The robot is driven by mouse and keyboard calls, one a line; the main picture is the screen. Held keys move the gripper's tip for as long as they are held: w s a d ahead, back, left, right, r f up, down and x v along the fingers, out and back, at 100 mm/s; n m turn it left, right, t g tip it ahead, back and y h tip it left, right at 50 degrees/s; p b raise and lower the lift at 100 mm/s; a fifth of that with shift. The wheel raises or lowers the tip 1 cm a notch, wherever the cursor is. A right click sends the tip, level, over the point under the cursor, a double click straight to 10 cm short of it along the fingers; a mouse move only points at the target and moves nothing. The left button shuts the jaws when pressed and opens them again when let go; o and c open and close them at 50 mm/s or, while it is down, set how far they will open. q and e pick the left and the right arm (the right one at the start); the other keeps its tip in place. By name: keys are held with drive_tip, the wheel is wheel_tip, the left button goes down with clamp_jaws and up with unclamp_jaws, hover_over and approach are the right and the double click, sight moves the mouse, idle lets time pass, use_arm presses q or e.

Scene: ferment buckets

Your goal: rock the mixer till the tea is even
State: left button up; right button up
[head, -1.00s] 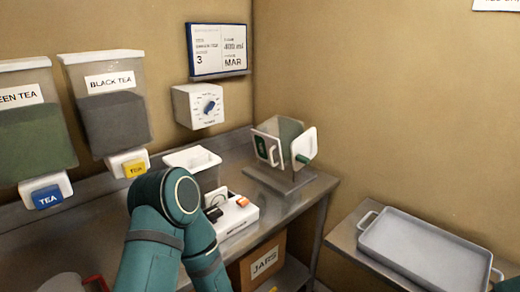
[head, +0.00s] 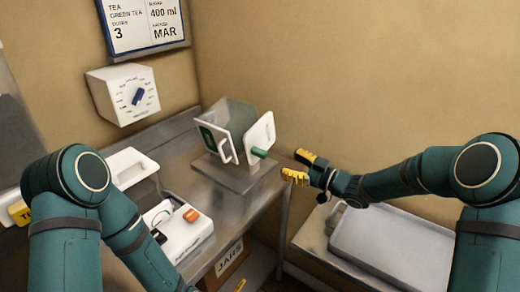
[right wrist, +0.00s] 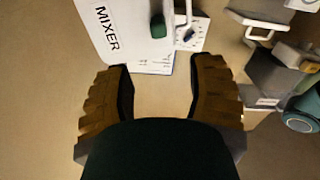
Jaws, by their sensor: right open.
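The mixer (head: 228,140) stands on a grey plate on the metal counter: a clear-sided box between white end panels, with a green handle (head: 260,152) sticking out to the right. In the right wrist view, its white panel labelled MIXER (right wrist: 107,32) and the green handle (right wrist: 158,26) show beyond the fingertips. My right gripper (head: 288,164), with yellow fingers, is open just right of the handle and apart from it. Its open fingers also show in the right wrist view (right wrist: 160,68), with nothing between them. My left arm shows at lower left, its gripper out of view. The tea inside cannot be made out.
A white device with an orange button (head: 185,232) sits on the counter left of the mixer. A dial box (head: 124,95) and a sign (head: 143,22) hang on the wall. A tray (head: 390,247) lies on a lower surface at right, below my right arm.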

sight(266, 154)
drive_tip(key=x, duration=1.1)
drive_tip(key=shift+w+a+b, duration=0.15)
drive_tip(key=shift+a+b, duration=0.05)
drive_tip(key=shift+b, duration=0.2)
clamp_jaws()
